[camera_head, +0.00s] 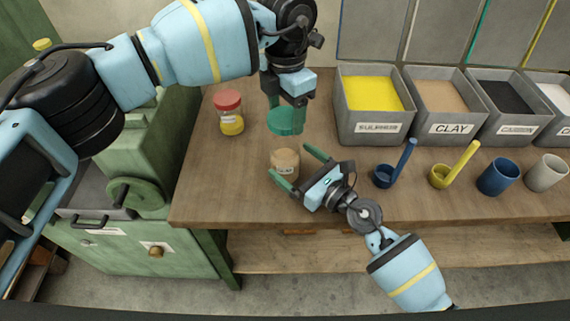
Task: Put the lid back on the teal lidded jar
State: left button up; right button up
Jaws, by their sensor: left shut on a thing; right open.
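My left gripper (291,101) is shut on a teal lid (286,121) and holds it above the table, behind the open jar in the picture. The jar (285,160) stands upright on the table, with tan contents showing. Its top is uncovered and the lid is apart from it. My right gripper (297,168) is open, with its two green fingers on either side of the jar. I cannot tell whether the fingers touch the jar.
A red-lidded jar (229,113) with yellow contents stands to the left. Grey bins of yellow powder (375,128), clay (448,128) and black powder (505,128) line the back. A blue scoop (384,176), a yellow scoop (440,177), a blue cup (498,177) and a pale cup (546,173) stand at the right.

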jog(key=shift+x, duration=1.95)
jog(key=c, duration=1.5)
pick_arm(q)
send_over(286, 145)
jog(key=shift+f, duration=2.5)
pick_arm(e)
jog(key=shift+o, duration=0.2)
pick_arm(q)
jog(key=shift+f, duration=0.9)
jog(key=shift+f, duration=0.55)
